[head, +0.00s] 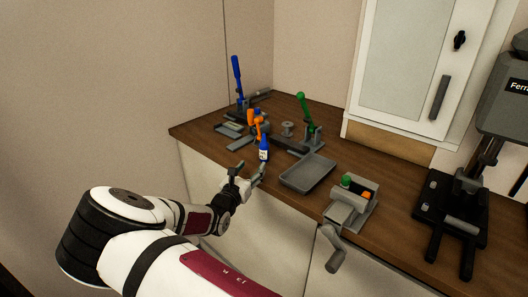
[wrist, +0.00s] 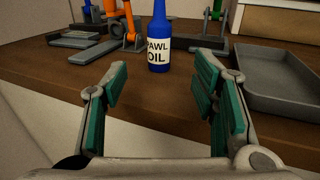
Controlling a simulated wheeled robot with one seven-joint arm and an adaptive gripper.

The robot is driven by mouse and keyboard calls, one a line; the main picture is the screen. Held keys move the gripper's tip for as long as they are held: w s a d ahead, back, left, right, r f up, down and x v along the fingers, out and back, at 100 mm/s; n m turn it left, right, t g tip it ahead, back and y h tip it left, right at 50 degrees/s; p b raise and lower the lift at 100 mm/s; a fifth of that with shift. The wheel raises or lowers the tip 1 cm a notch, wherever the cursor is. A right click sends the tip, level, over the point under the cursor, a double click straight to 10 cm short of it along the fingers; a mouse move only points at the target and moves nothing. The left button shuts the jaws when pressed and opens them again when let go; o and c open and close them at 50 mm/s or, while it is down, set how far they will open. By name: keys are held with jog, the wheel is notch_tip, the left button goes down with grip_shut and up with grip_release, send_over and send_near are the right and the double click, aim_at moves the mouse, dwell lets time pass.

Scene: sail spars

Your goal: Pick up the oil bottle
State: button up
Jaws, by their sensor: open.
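The oil bottle (wrist: 159,48) is blue with a white label reading "PAWL OIL". It stands upright near the front edge of the wooden counter; its top is cut off in the wrist view. In the head view the bottle (head: 264,150) stands just beyond my gripper (head: 246,178). In the wrist view my gripper (wrist: 160,88) is open, with green-padded fingers apart and nothing between them. The bottle is ahead of the fingertips, roughly centred in the gap and not touched.
A grey tray (head: 307,185) lies right of the bottle on the wooden counter (head: 392,186). Orange (head: 256,122), blue-handled (head: 237,78) and green-handled (head: 305,108) devices stand behind it. A cranked vise-like device (head: 345,208) and a black drill-press-like machine (head: 450,205) are farther right.

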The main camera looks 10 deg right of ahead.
aim_at(262, 152)
jog(key=x, duration=0.7)
jog(key=shift+b+x, duration=0.3)
jog(key=shift+x, duration=2.5)
jog(key=shift+r, duration=0.15)
grip_shut()
